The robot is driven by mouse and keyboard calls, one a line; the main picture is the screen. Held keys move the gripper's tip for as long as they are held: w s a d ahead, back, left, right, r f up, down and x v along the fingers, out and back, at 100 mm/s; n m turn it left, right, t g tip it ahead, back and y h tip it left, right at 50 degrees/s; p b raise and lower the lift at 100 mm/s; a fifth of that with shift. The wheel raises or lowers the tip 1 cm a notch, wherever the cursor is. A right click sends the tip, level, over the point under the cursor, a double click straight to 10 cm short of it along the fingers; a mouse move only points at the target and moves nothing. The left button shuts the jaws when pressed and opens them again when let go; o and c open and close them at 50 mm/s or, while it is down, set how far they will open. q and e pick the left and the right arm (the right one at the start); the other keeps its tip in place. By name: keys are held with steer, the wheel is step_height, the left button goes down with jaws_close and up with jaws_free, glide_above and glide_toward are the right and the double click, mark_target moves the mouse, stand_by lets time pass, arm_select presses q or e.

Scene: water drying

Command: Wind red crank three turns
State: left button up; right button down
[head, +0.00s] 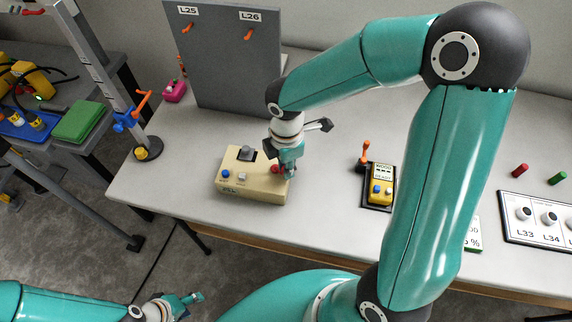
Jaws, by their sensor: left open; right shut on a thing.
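The red crank (276,169) is on the right end of a beige box (256,190) on the table. My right gripper (284,171) reaches down over that end of the box and is shut on the crank, which it mostly hides. The box also carries a blue button (226,173), a pale button and a dark block with a grey knob (246,151). My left gripper (188,299) is open and empty at the bottom left, low in front of the table and well apart from the box.
A grey panel (225,70) with orange hooks labelled L25 and L26 stands behind the box. A yellow meter (381,185) lies right of it, near an orange-handled tool (365,153). A clamp post (148,153) stands at left.

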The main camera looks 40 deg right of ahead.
steer(key=shift+a+m+b, duration=0.1)
steer(key=shift+m+b, duration=0.2)
steer(key=shift+m, duration=0.1)
steer(key=m, duration=0.1)
steer(key=m+b, duration=0.1)
steer(key=shift+a+f+m+b, duration=0.1)
steer(key=shift+a+m+b, duration=0.2)
steer(key=shift+a, duration=0.1)
steer(key=m+b, duration=0.1)
steer(key=a+m+b, duration=0.1)
steer(key=m, duration=0.1)
steer(key=shift+m, duration=0.3)
steer(key=m, duration=0.2)
steer(key=a+m+b, duration=0.1)
steer(key=shift+w, duration=0.25)
steer(key=shift+w+a+m+b, duration=0.1)
steer(key=shift+m+b, duration=0.15)
steer(key=shift+m, duration=0.4)
steer(key=shift+w+a+m+b, duration=0.1)
steer(key=shift+m+b, duration=0.1)
steer(key=shift+m, duration=0.45)
steer(key=c, duration=1.1)
jaws_free()
